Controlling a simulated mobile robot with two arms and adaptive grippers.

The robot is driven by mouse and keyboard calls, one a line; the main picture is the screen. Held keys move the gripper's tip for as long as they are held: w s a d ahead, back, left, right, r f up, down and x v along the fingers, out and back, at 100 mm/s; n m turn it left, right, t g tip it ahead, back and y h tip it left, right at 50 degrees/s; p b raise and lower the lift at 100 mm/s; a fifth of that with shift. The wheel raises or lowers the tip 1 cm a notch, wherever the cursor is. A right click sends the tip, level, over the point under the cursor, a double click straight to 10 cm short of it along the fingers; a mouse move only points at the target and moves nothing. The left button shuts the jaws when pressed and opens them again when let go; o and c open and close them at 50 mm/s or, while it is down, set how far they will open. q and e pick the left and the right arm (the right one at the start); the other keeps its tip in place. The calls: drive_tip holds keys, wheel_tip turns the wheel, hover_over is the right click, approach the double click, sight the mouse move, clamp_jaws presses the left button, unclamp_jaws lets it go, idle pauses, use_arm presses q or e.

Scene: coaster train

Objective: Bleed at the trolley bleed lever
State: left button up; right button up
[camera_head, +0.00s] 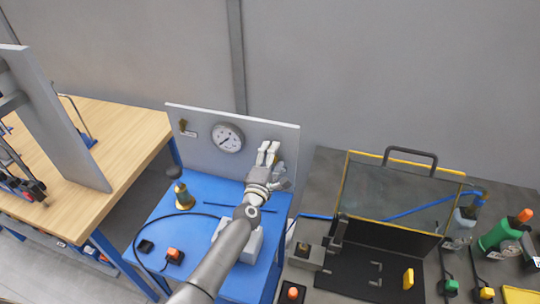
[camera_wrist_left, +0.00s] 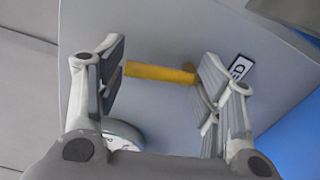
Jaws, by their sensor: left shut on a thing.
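The yellow bleed lever (camera_wrist_left: 158,72) spans between the two finger pads of my left gripper (camera_wrist_left: 160,85) in the left wrist view. The gripper is shut on it. A label ending in "ED" (camera_wrist_left: 238,68) shows behind the right finger, and the gauge's edge (camera_wrist_left: 122,134) shows at lower left. In the head view my left gripper (camera_head: 268,151) is at the right part of the grey upright panel (camera_head: 178,115), right of the round gauge (camera_head: 228,138). The lever is mostly hidden there by the fingers. My right gripper is not in view.
The blue trolley top (camera_head: 160,215) carries a brass fitting (camera_head: 184,196), an orange-topped block (camera_head: 175,255) and a black cable (camera_head: 137,232). A wooden bench (camera_head: 125,135) stands left. A dark bench (camera_head: 322,175) with a framed clear guard (camera_head: 400,195) and bottles stands right.

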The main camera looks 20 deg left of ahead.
use_arm(q)
drive_tip(key=shift+d+m, duration=0.25)
drive_tip(key=shift+m, duration=0.75)
drive_tip(key=o, duration=1.1)
drive_tip(key=s, duration=1.2)
drive_tip(key=shift+a, duration=0.2)
drive_tip(key=shift+f, duration=0.1)
